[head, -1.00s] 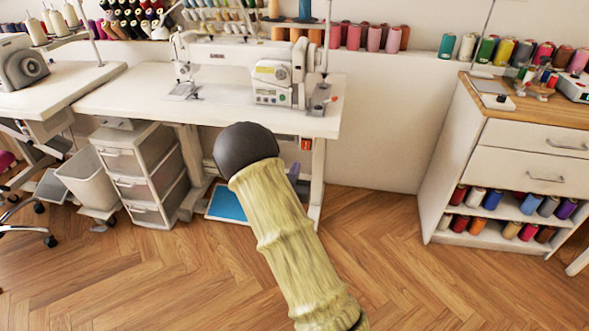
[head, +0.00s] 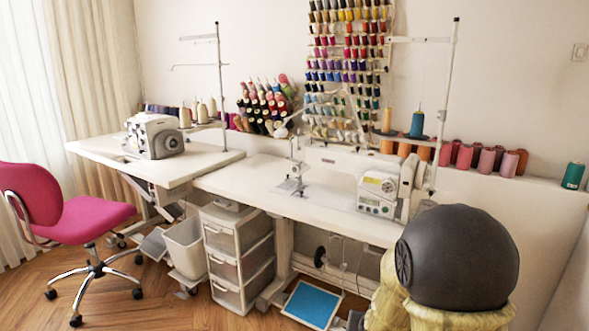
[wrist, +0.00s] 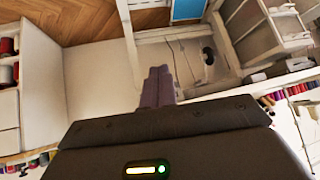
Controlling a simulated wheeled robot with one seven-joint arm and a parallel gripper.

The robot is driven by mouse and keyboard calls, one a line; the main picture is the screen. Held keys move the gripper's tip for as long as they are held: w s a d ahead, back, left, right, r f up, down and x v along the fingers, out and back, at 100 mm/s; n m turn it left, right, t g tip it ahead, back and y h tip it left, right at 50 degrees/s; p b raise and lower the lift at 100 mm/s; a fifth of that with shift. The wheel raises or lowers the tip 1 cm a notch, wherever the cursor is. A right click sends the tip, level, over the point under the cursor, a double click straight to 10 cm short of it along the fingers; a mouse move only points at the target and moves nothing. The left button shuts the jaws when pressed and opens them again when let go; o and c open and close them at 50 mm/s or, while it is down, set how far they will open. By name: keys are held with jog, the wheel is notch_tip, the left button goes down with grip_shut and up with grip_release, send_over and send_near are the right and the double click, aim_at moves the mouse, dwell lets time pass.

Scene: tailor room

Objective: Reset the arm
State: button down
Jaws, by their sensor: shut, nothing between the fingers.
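My gripper (wrist: 158,88) shows in the wrist view with its two dark fingers together, shut and empty. Nothing touches the fingertips, which show against the white furniture and wall behind. In the head view, a dark round joint of my arm (head: 458,258) and its pale yellow covering fill the lower right, in front of the right end of the sewing table. My gripper is not visible in the head view.
The white sewing table (head: 330,216) carries a sewing machine (head: 380,190). A drawer unit (head: 238,262) and blue panel (head: 312,304) are below. A pink chair (head: 70,220) stands left. Some wood floor (head: 110,310) is clear. The wrist view shows shelves with spools (wrist: 8,75).

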jog(key=s+a+r+n+g+y, duration=0.1)
jog(key=s+n+g, duration=0.15)
jog(key=s, duration=0.65)
jog(key=s+a+r+n+g+y, duration=0.1)
jog(key=s+a+g, duration=0.15)
jog(key=s, duration=0.55)
notch_tip(320, 180, up, 34)
jog(key=p, duration=3.3)
jog(key=shift+s+d+g, duration=0.15)
jog(key=shift+d+g, duration=0.25)
jog(key=shift+d, duration=0.05)
jog(key=shift+f, duration=0.15)
jog(key=shift+a, duration=0.1)
